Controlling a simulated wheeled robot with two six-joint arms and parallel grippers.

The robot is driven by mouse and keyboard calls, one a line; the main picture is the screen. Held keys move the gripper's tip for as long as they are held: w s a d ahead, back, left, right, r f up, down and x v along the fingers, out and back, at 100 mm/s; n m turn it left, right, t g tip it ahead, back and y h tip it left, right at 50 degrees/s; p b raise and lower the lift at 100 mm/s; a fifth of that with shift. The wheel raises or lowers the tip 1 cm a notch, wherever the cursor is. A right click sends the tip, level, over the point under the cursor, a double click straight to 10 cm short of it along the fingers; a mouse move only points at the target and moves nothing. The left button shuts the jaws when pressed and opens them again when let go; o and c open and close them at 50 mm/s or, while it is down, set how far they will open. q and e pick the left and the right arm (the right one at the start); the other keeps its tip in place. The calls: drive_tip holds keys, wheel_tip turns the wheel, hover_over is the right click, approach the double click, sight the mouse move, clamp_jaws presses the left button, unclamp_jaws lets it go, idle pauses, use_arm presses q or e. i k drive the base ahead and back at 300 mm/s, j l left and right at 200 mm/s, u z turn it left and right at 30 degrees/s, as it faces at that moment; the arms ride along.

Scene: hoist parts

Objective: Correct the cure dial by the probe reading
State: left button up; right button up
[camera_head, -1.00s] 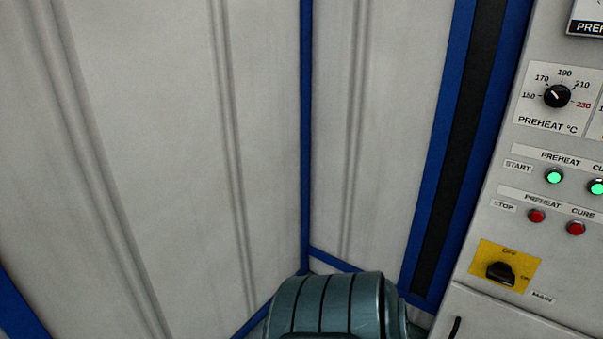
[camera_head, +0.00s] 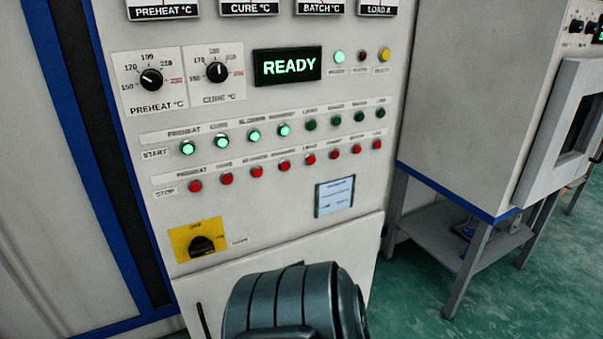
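The cure dial (camera_head: 217,71) is a black knob on a white scale plate, at the upper left of the grey control panel. Its white pointer stands about straight up. The preheat dial (camera_head: 151,79) sits to its left, with its pointer toward the upper left. A display (camera_head: 287,66) to the right reads READY in green. Gauges labelled PREHEAT, CURE, BATCH and LOAD are cut off at the top edge, so their readings are hidden. No probe shows. A dark ribbed part of my own arm is at the bottom centre. Neither gripper shows.
A row of START buttons (camera_head: 254,136) has several lit green, above red STOP buttons (camera_head: 256,173). A yellow main switch plate (camera_head: 199,241) is at lower left. A grey cabinet on legs (camera_head: 472,110) stands right, over open green floor (camera_head: 400,300).

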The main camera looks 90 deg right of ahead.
sight(217, 73)
drive_tip(key=z, duration=3.05)
